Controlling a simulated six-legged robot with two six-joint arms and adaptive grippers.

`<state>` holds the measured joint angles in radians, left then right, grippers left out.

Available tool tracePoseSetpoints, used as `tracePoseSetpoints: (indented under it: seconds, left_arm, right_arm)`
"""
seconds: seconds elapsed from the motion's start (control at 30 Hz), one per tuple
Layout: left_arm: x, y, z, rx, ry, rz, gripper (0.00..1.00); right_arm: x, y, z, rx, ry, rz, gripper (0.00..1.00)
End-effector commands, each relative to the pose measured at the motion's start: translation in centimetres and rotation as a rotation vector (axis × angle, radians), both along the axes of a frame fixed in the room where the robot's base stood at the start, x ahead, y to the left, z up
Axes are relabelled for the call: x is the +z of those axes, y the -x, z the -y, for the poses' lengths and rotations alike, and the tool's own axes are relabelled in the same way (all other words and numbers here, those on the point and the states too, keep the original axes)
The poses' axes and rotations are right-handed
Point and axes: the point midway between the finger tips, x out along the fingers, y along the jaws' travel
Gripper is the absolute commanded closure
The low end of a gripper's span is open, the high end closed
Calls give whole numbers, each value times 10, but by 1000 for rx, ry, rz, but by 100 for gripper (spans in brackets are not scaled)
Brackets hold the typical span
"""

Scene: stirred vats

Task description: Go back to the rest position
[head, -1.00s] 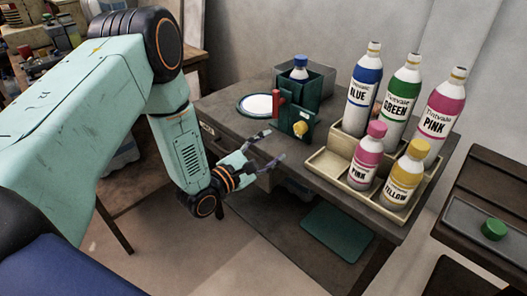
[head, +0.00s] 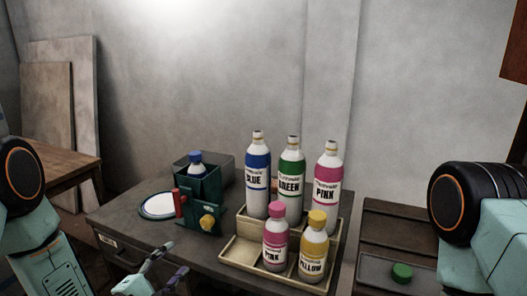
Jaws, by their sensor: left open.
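My left gripper (head: 160,273) shows at the bottom of the head view, in front of the table's front edge. Its fingers are apart and nothing shows between them. Part of my left arm (head: 40,235) comes in from the left. Part of my right arm (head: 480,235) shows at the right edge, but its gripper is out of view.
The table (head: 115,215) bears a green stand (head: 207,190) with a blue-capped bottle (head: 196,160), a white plate (head: 157,205), and a beige rack (head: 232,250) of labelled bottles. A green cap (head: 402,272) lies on the dark surface at right.

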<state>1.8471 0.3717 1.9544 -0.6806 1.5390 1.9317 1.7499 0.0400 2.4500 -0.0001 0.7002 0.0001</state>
Motion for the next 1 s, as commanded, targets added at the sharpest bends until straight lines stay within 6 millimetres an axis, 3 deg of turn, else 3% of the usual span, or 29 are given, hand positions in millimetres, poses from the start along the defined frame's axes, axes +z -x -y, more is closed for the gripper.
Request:
tracePoseSetpoints:
  seconds: [0.27, 0.47, 0.67, 0.8, 0.9, 1.0]
  left_arm:
    - [-61, 31, -5, -48, -580, -124, 45]
    - [-110, 81, -1, -229, -971, -256, 45]
    - [-152, 156, 5, -551, -1305, -388, 45]
    - [-172, 228, 8, -866, -1477, -465, 45]
    - [-177, 285, 9, -1106, -1541, -519, 45]
    - [-176, 329, 9, -1259, -1547, -575, 45]
  right_arm:
    - [0, 0, 0, 0, 0, 0, 60]
    - [0, 0, 0, 0, 0, 0, 60]
    - [0, 0, 0, 0, 0, 0, 60]
    - [0, 0, 0, 0, 0, 0, 60]
    - [0, 0, 0, 0, 0, 0, 60]
    - [0, 0, 0, 0, 0, 0, 60]
